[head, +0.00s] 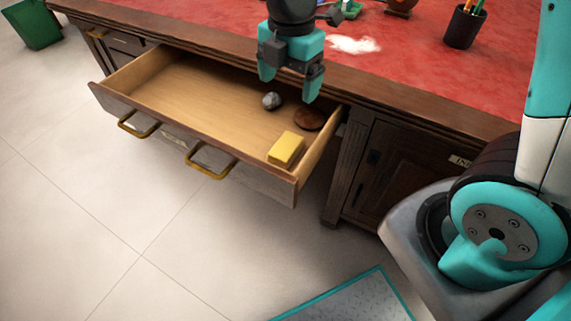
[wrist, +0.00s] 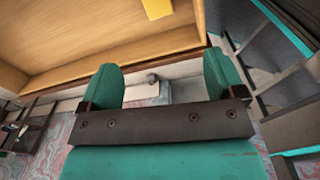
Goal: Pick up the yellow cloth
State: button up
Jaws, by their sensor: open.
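The yellow cloth (head: 286,149) is a small folded block. It lies on the floor of the open drawer, in the front right corner in the head view. In the wrist view it shows partly at the top edge (wrist: 157,8). My gripper (head: 290,84) is above the drawer's back part, near the desk edge, pointing down. Its teal fingers are apart with nothing between them, also in the wrist view (wrist: 163,84). The gripper is apart from the cloth, behind and above it.
The wooden drawer (head: 180,95) also holds a grey stone-like ball (head: 271,101) and a round brown disc (head: 309,119) near the cloth. The red desk top (head: 410,70) carries a pen cup (head: 464,27) and a white patch (head: 354,45). A green bin (head: 32,24) stands at far left.

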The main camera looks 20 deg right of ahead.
notch_tip(320, 180, down, 3)
jog(key=w+n, duration=0.1)
jog(key=b, duration=0.3)
send_over(286, 146)
jog(key=shift+n, duration=0.3)
notch_tip(286, 146, down, 11)
jog(key=shift+d+r, duration=0.1)
jog(key=shift+d, duration=0.05)
notch_tip(286, 146, down, 6)
jog(key=shift+r+b, duration=0.1)
jog(key=shift+b, duration=0.85)
jog(key=c, duration=1)
jog(key=shift+r, duration=0.1)
notch_tip(286, 146, up, 20)
jog(key=p, duration=0.4)
jog(key=shift+p, duration=0.4)
